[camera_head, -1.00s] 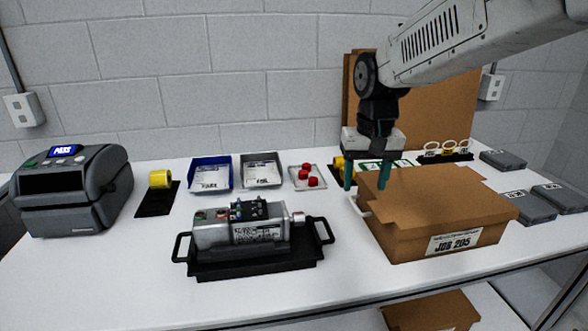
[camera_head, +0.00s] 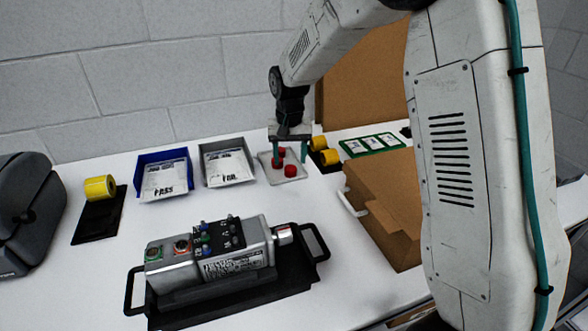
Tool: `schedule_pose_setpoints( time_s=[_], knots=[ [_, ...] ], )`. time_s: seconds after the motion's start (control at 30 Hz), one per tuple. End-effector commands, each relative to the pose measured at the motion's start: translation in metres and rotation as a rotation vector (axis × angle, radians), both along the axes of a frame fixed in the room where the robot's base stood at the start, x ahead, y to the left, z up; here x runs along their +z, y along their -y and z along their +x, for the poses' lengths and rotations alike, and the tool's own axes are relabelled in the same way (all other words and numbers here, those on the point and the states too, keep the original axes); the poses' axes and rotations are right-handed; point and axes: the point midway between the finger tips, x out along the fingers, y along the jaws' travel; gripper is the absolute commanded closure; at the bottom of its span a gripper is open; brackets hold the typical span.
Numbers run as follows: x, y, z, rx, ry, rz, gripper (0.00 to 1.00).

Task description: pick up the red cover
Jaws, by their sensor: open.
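Two red covers show in the small pale tray (camera_head: 263,163): a nearer red cover (camera_head: 290,171) and a farther red cover (camera_head: 281,151). If another cover is in the tray, my gripper hides it. My gripper (camera_head: 289,160) points down at the tray, its two teal fingers open. The farther cover shows between the fingers; the nearer one lies just in front of them. I cannot tell how high the fingertips are or whether they touch anything.
A grey FAIL bin (camera_head: 206,168) and a blue PASS bin (camera_head: 142,172) stand left of the tray. Yellow rolls (camera_head: 329,157) sit close on its right. A servo unit (camera_head: 210,255) on a black carrier (camera_head: 315,240) lies in front. A cardboard box (camera_head: 385,200) stands right.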

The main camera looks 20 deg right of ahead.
Motion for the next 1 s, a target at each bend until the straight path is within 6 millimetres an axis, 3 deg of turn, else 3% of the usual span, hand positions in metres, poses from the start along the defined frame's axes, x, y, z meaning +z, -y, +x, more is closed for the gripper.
schedule_pose_setpoints(
  time_s=[0.2, 0.5, 0.53, 0.7, 1.0],
  knots=[
    [-0.032, 0.000, -0.002, 0.003, -0.003, 0.000, 0.44],
    [-0.038, 0.002, -0.002, 0.000, 0.000, 0.000, 0.44],
    [-0.038, 0.003, -0.002, -0.001, 0.000, 0.000, 0.47],
    [-0.038, 0.004, -0.002, -0.002, 0.000, 0.000, 0.91],
    [-0.037, 0.004, -0.002, -0.003, 0.000, 0.000, 0.91]
  ],
)
